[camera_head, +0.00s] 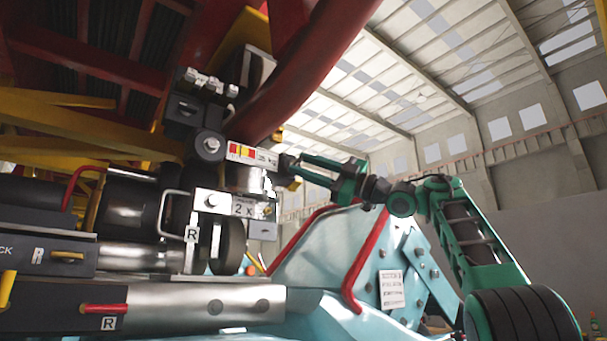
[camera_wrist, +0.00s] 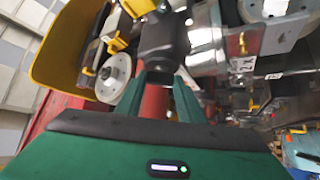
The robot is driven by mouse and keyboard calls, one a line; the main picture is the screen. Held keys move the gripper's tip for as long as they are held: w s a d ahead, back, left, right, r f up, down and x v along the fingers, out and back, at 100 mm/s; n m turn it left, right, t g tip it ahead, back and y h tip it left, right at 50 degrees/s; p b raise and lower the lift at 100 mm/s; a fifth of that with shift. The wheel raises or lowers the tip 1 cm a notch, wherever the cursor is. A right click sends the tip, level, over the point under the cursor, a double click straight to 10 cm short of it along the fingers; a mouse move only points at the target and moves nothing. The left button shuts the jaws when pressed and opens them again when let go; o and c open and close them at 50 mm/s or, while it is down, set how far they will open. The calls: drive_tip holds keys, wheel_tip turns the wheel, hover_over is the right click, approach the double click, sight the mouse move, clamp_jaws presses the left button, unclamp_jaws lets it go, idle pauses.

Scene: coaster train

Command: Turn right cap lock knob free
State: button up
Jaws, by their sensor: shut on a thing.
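My gripper (camera_head: 300,166) reaches in from the right, at the end of my green arm, to the right end of the wheel assembly. In the wrist view, its green fingers (camera_wrist: 160,78) are shut on a dark grey knob (camera_wrist: 163,40), which I take to be the right cap lock knob. The knob lies straight ahead, beside a shiny metal cylinder (camera_wrist: 208,50). In the head view the knob (camera_head: 286,161) is small and dark, partly hidden by the fingers. Whether it is locked or free, I cannot tell.
A metal plate marked "2 x" (camera_head: 242,209) sits below the gripper. A red tube (camera_head: 318,75) slants overhead. A teal frame with red rails (camera_head: 357,268) stands below my arm. A pale wheel (camera_wrist: 114,78) and a yellow panel (camera_wrist: 62,50) are left in the wrist view.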

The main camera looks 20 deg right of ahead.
drive_tip(key=shift+r, duration=0.1)
idle(0.3)
drive_tip(key=o, duration=1.1)
drive_tip(key=shift+c, duration=0.2)
